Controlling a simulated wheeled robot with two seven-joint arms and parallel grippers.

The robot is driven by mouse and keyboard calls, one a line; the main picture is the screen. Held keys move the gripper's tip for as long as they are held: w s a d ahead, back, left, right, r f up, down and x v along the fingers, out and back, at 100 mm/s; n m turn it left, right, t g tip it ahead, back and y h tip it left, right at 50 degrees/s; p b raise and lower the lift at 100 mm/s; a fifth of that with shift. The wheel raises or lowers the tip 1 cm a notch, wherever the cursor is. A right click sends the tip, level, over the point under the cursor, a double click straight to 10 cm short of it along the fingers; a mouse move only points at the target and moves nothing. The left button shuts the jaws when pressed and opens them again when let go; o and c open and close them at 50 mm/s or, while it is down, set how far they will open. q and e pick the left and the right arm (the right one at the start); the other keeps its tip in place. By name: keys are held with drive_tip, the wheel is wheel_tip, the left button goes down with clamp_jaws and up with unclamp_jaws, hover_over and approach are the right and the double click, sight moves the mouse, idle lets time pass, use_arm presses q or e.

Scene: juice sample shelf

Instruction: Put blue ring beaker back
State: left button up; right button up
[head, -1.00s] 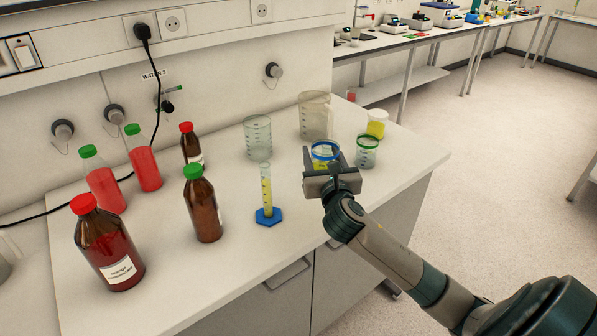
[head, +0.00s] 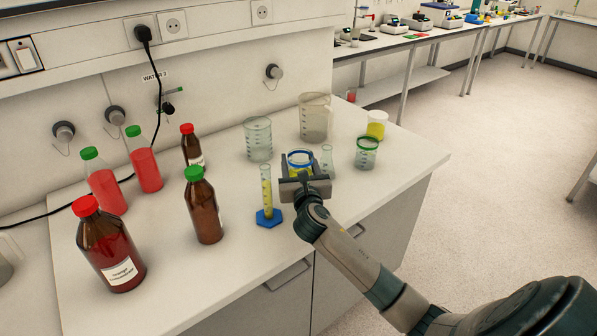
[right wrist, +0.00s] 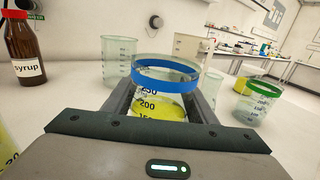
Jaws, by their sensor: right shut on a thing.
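The blue ring beaker (head: 300,160) is a clear glass with a blue band near its rim and yellow liquid inside. My right gripper (head: 303,180) is shut on it, with one finger on each side. In the right wrist view the beaker (right wrist: 165,86) stands upright between the fingers of the gripper (right wrist: 162,105), and its scale marks show. Its base is hidden by the gripper, so I cannot tell whether it touches the bench. My left gripper is not in view.
A measuring cylinder with blue foot (head: 268,216) stands just left of the gripper. A small flask (head: 327,160) and green ring beaker (head: 367,152) stand to the right. Behind are a large beaker (head: 258,138) and a jug (head: 315,115). Bottles fill the left; the front bench (head: 215,275) is clear.

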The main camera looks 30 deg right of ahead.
wheel_tip(320, 180, down, 3)
drive_tip(key=shift+f, duration=0.25)
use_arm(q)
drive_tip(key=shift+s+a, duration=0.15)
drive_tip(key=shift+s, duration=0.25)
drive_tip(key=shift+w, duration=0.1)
use_arm(e)
drive_tip(key=shift+f, duration=0.15)
drive_tip(key=o, duration=1.2)
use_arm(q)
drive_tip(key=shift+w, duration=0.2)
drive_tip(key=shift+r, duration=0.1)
use_arm(e)
drive_tip(key=shift+r, duration=0.2)
